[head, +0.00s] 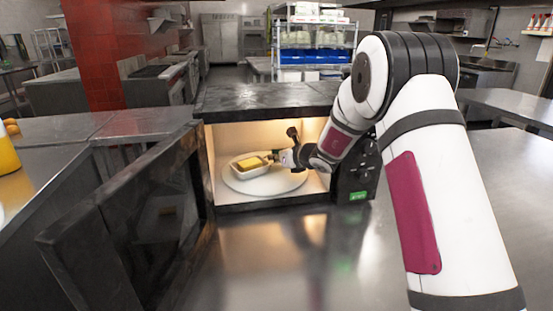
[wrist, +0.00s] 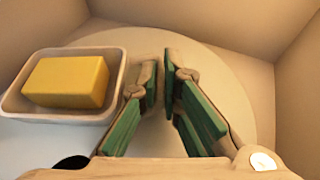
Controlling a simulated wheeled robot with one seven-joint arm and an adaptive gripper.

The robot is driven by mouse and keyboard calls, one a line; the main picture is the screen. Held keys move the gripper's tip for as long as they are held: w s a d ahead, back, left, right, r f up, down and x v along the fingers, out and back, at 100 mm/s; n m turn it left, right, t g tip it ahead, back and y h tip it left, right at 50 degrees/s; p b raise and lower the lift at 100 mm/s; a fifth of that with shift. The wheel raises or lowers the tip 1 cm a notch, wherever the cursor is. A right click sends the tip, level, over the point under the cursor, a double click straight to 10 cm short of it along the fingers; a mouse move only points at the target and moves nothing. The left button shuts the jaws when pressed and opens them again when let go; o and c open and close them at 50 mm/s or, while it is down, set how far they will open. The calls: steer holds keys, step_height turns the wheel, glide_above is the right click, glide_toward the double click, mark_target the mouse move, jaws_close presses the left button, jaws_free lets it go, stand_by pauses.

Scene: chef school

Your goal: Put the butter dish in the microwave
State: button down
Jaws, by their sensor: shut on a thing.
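The butter dish (head: 250,169) is a white tray with a yellow block of butter (head: 248,163). It is inside the open, lit microwave (head: 263,205), level over the round turntable plate (head: 285,184). I cannot tell whether the dish rests on the plate. My gripper (head: 274,158) reaches into the microwave at the right end of the dish. In the wrist view, the dish (wrist: 118,85) is at the left, and my gripper's green-padded fingers (wrist: 163,78) are close together at its right edge. The gripper is shut on the dish, though the exact contact is hard to see.
The microwave door (head: 135,225) hangs open to the left. The microwave's side walls stand close around my gripper, with one (wrist: 300,85) at the right of the wrist view. The steel counter (head: 290,275) in front is clear.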

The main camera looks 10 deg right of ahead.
steer(key=c, duration=1.8)
jaws_free()
steer(key=shift+f, duration=0.1)
